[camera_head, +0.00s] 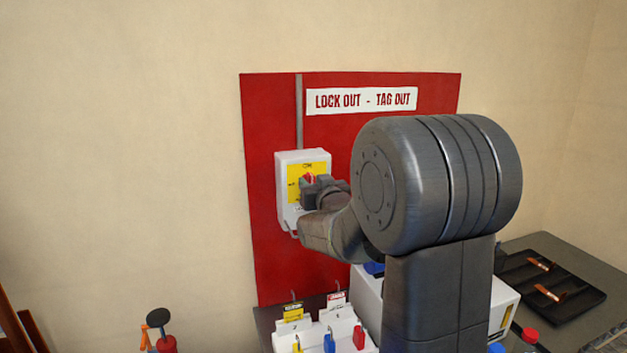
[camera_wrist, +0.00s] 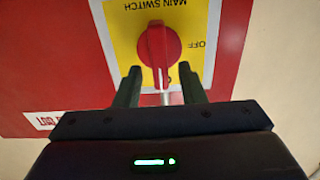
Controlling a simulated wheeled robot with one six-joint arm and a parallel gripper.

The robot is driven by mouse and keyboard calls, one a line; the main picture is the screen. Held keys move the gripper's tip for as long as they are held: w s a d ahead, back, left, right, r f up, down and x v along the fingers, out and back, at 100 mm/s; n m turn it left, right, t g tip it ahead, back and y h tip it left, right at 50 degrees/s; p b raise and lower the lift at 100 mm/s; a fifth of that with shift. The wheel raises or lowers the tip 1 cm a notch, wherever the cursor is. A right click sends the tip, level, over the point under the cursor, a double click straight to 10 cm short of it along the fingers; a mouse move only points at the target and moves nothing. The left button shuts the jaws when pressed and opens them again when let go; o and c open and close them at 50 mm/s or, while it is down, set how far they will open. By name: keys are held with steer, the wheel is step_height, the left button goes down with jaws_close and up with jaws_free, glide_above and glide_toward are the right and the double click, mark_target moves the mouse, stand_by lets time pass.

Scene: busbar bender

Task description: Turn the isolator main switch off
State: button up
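The isolator main switch is a grey box (camera_head: 289,197) on the red board, with a yellow plate and a red rotary knob (camera_head: 309,178). The wrist view shows the red knob (camera_wrist: 157,46) close up, its grip bar running up and down the picture. The label reads upside down there, with OFF to the knob's right. My gripper (camera_wrist: 161,72) is open, one finger on each side of the knob's lower end, with visible gaps. In the head view my gripper (camera_head: 315,188) is at the box front and partly hides the knob and plate.
The red lock-out board (camera_head: 270,110) carries a white sign (camera_head: 361,101) and a grey conduit (camera_head: 299,110). Below stand padlocks and tags on a white rack (camera_head: 342,330). A black tray (camera_head: 565,290) with copper pieces lies at right. My arm hides the board's right side.

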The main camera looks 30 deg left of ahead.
steer(key=shift+w+a, duration=0.1)
steer(key=shift+a, duration=0.05)
jaws_close()
